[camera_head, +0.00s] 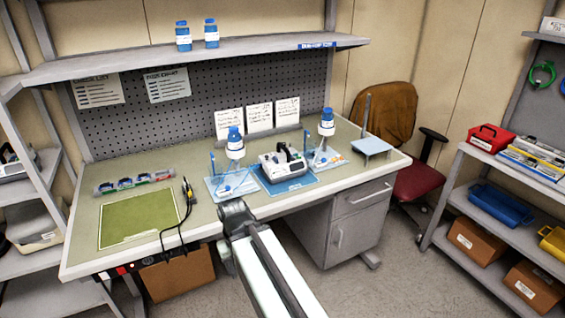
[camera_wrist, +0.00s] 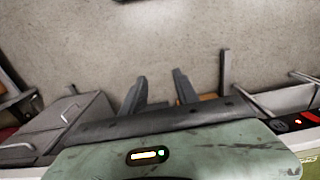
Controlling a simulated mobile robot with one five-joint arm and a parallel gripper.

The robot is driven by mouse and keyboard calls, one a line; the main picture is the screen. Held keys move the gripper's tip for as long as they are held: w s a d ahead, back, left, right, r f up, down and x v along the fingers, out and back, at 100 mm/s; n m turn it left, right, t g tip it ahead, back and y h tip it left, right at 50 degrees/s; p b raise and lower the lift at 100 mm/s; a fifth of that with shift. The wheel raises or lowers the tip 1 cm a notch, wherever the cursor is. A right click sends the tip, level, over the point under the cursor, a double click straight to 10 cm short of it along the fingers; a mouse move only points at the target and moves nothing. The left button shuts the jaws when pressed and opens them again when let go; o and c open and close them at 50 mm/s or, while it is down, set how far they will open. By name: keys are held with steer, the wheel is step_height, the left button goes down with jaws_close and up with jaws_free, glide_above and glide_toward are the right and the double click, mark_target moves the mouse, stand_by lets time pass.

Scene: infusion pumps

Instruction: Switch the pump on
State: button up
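The pump (camera_head: 284,163), a white box with a dark upper part, sits on a blue mat (camera_head: 290,188) toward the right of the workbench (camera_head: 150,250). Whether it is on is too small to tell. My gripper (camera_head: 234,208) is at the bench's front edge in the head view, in front and to the left of the pump and apart from it. In the wrist view, my gripper (camera_wrist: 160,88) shows two dark fingers spread apart with nothing between them. The pump cannot be made out in the wrist view, which shows mostly floor.
Stands with blue-capped bottles (camera_head: 235,142) (camera_head: 327,124) flank the pump. A green mat (camera_head: 138,218) and black cable (camera_head: 186,215) lie at left. A drawer cabinet (camera_head: 345,222) is under the bench. A red-lit power strip (camera_wrist: 305,119) shows in the wrist view.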

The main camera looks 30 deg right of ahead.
stand_by(0.3)
jaws_close()
stand_by(1.6)
